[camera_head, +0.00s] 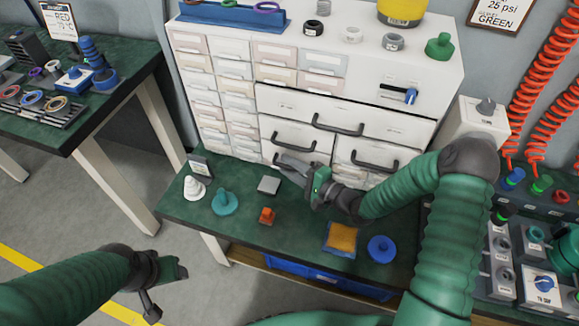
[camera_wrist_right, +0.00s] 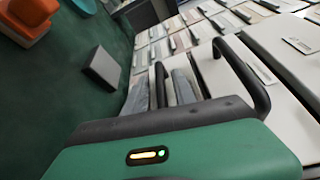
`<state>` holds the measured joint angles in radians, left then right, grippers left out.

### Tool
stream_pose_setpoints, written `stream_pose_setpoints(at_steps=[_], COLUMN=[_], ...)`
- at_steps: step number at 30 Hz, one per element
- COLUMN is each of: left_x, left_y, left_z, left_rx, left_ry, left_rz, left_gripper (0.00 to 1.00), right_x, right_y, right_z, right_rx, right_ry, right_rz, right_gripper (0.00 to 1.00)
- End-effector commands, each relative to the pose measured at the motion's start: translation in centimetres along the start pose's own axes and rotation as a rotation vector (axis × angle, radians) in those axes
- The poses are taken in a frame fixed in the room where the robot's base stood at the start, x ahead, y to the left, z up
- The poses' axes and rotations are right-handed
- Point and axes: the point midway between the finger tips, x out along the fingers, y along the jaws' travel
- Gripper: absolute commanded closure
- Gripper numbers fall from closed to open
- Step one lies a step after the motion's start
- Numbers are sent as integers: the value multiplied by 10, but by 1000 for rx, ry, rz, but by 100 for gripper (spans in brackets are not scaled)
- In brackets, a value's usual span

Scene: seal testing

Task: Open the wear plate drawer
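A white cabinet (camera_head: 222,148) stands on the green bench, with small labelled drawers on its left and larger drawers with dark handles on its right. I cannot read which label says wear plate. My right gripper (camera_head: 291,166) is at the lower-left large drawer, its grey fingers at the handle area and partly covering it.
On the bench before the cabinet are a grey block (camera_head: 268,185), an orange part (camera_head: 266,215), a teal part (camera_head: 225,202), a white stacked part (camera_head: 194,188), a yellow pad (camera_head: 342,238) and a blue disc (camera_head: 381,248). Another bench (camera_head: 120,85) stands at left, across open floor.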

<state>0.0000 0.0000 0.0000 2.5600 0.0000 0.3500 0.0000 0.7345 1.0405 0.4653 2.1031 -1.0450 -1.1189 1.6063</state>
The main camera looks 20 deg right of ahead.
Motion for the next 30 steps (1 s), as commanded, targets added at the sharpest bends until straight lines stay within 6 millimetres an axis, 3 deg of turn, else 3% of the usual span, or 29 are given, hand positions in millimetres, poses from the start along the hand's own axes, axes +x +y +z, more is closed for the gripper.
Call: stream_pose_setpoints(at_steps=[1,7,30], left_x=[0,0,0], left_y=[0,0,0], left_z=[0,0,0], left_rx=[0,0,0], left_ry=[0,0,0], left_rz=[0,0,0], left_gripper=[43,43,43], right_x=[0,0,-1], right_y=[0,0,3], right_z=[0,0,0], right_rx=[0,0,2], right_ry=[0,0,1], right_rz=[0,1,5], right_gripper=[76,100,100])
